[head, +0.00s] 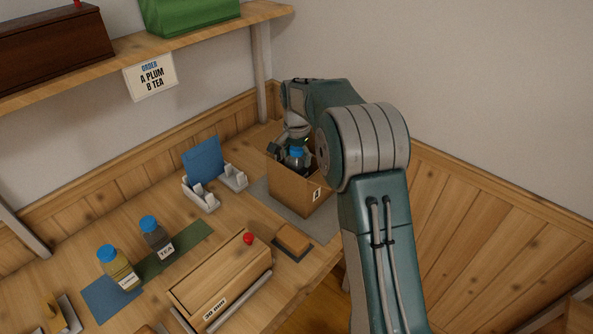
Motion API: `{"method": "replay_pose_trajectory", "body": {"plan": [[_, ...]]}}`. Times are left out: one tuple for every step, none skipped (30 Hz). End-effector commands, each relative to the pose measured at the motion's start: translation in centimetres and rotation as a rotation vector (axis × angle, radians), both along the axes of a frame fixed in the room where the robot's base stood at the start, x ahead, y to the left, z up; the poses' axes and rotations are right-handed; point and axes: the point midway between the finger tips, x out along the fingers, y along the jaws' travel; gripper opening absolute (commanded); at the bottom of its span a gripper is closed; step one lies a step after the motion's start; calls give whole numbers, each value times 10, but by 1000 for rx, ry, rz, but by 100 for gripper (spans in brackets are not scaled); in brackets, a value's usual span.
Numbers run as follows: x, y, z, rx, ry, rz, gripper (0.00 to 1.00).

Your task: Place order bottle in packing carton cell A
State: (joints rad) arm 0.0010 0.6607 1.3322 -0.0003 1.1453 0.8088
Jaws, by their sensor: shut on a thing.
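The brown packing carton (290,190) stands open at the back right of the bench on a grey mat, with a small label on its front. My gripper (295,146) reaches down at the carton's opening and is shut on a blue-capped bottle (295,153). The bottle is at the opening, its lower part hidden by the carton wall. I cannot read its label or tell which cell it is over or in. My arm hides the carton's right side. An order card (150,77) under the shelf reads "A PLUM, B TEA".
A blue-capped TEA bottle (156,236) and a yellowish bottle (119,269) stand on coloured mats at left. A blue panel in white holders (203,160), a wooden box with a red knob (222,275) and a brown block (293,238) stand near the carton.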

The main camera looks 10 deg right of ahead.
Motion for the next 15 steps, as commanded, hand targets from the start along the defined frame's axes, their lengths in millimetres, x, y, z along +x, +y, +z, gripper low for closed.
{"method": "replay_pose_trajectory", "body": {"plan": [[-1,0,-8,0,3,0,21],[0,0,-13,0,3,0,21],[-1,0,-20,0,4,0,21],[-1,0,-25,-1,4,0,21],[0,0,-31,0,4,0,21],[-1,0,-37,0,4,0,21],[0,0,-40,0,3,0,21],[0,0,-43,0,1,0,21],[0,0,-46,0,1,0,21],[0,0,-47,0,0,0,21],[0,0,-48,0,0,0,21],[0,0,-48,0,0,0,21],[0,0,-48,0,-1,0,21],[0,0,-48,0,-1,0,21],[0,0,-47,1,-1,0,21]]}}
